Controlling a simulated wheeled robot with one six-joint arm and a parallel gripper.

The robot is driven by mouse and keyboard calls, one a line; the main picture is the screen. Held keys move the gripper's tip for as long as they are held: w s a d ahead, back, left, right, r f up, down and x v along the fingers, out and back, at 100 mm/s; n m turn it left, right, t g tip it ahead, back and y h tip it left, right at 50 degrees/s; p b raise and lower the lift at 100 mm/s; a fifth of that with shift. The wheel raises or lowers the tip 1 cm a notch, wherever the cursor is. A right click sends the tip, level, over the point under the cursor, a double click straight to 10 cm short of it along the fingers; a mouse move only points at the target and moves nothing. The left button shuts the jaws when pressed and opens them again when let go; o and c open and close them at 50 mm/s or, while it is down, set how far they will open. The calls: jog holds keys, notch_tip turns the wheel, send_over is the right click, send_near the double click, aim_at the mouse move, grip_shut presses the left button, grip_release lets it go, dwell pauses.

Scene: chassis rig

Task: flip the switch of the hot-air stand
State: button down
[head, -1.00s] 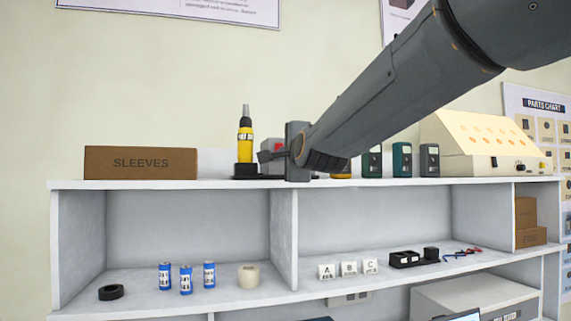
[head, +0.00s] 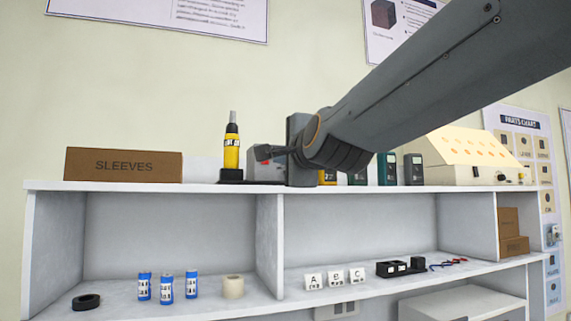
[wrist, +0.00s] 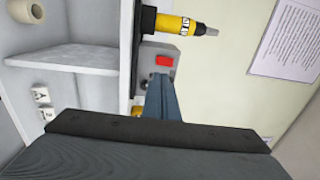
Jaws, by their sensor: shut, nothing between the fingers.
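The hot-air stand shows in the head view as an upright yellow hot-air tool (head: 231,152) in a black base, with a small grey box (head: 262,173) beside it on the shelf top. In the wrist view the yellow tool (wrist: 178,22) lies across the top, and the grey box (wrist: 160,53) carries a red switch (wrist: 164,60). My gripper (wrist: 160,82) is shut and empty, its fingertips just by the red switch. I cannot tell whether they touch it. In the head view my gripper (head: 268,153) overlaps the box and hides part of it.
A brown SLEEVES box (head: 123,164) stands at the left of the shelf top. Several meters (head: 388,169) and a sloped cream panel box (head: 470,160) stand to the right, partly behind my arm.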

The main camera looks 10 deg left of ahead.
jog(key=p+v, duration=0.1)
jog(key=v, duration=0.2)
jog(key=shift+s+d+f, duration=0.1)
jog(key=shift+s, duration=0.15)
jog(key=d+f+n+g+h, duration=0.2)
jog(key=d+f, duration=0.2)
jog(key=f, duration=0.6)
jog(key=w+d+f+n+g+h, duration=0.1)
jog(key=d+f+n+g, duration=0.2)
jog(key=f, duration=0.8)
jog(key=d+f+n+g+h, duration=0.15)
jog(key=d+f, duration=0.35)
jog(key=f, duration=0.5)
jog(key=s+d+f+n+g+h, duration=0.1)
jog(key=s+d+f+n+g, duration=0.1)
jog(key=s+d+f, duration=0.3)
jog(key=s+d+f+n+g+h, duration=0.1)
jog(key=s+d+f+g, duration=0.3)
jog(key=s+f, duration=0.5)
jog(key=s+d+f+n+g+h, duration=0.1)
jog(key=s+d+f+n+g, duration=0.2)
jog(key=s+d+f, duration=0.3)
notch_tip(320, 180, down, 4)
jog(key=shift+s+f+g, duration=0.15)
jog(key=shift+s+g, duration=0.4)
jog(key=shift+s, duration=0.05)
